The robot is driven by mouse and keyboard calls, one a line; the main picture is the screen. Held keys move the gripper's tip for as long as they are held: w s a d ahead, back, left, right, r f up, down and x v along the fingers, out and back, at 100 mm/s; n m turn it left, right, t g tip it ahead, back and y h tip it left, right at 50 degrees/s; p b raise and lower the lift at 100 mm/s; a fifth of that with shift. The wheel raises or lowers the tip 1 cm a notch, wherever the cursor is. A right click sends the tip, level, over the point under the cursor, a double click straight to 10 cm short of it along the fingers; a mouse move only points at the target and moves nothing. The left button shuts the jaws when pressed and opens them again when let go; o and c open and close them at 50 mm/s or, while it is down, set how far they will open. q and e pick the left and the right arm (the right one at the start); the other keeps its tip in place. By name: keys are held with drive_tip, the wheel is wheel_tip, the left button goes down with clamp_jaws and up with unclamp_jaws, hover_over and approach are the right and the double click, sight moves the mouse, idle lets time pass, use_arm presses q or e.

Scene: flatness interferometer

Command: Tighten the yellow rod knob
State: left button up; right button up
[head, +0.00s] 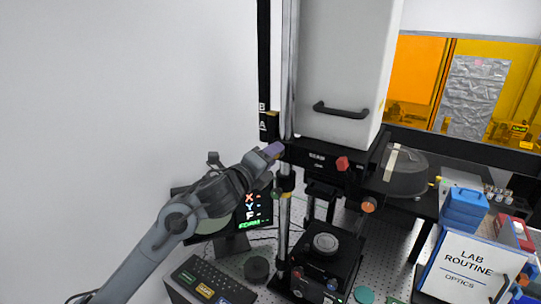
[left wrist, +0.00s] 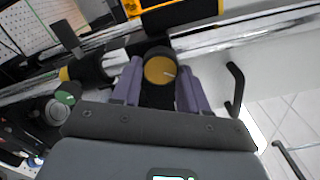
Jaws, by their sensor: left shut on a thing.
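The yellow rod knob (left wrist: 160,70) shows in the left wrist view as a round disc with a pale index line. It sits on a dark collar on the chrome rod. My left gripper (left wrist: 158,88) has its purple fingers on both sides of the knob, shut on it. In the head view my left gripper (head: 271,151) reaches the chrome rod (head: 287,75) from the left, below the A and B label. The knob is hidden there by the fingers.
A green knob (head: 276,195) sits lower on the rod. The large white housing (head: 345,70) with a black handle (head: 341,110) rises to the right. A red knob (head: 342,163) and an orange knob (head: 368,205) are nearby. A monitor (head: 252,208) and keyboard (head: 211,281) stand below my arm.

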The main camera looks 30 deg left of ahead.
use_arm(q)
drive_tip(key=shift+r+n+p, duration=0.15)
drive_tip(key=shift+n+p, duration=0.9)
drive_tip(key=shift+n, duration=2.45)
drive_tip(key=o, duration=1.1)
drive_tip(key=shift+c, duration=0.2)
drive_tip(key=s+b, duration=0.1)
drive_tip(key=s, duration=0.9)
drive_tip(key=shift+s+a+b, duration=0.35)
drive_tip(key=shift+s+a, duration=0.05)
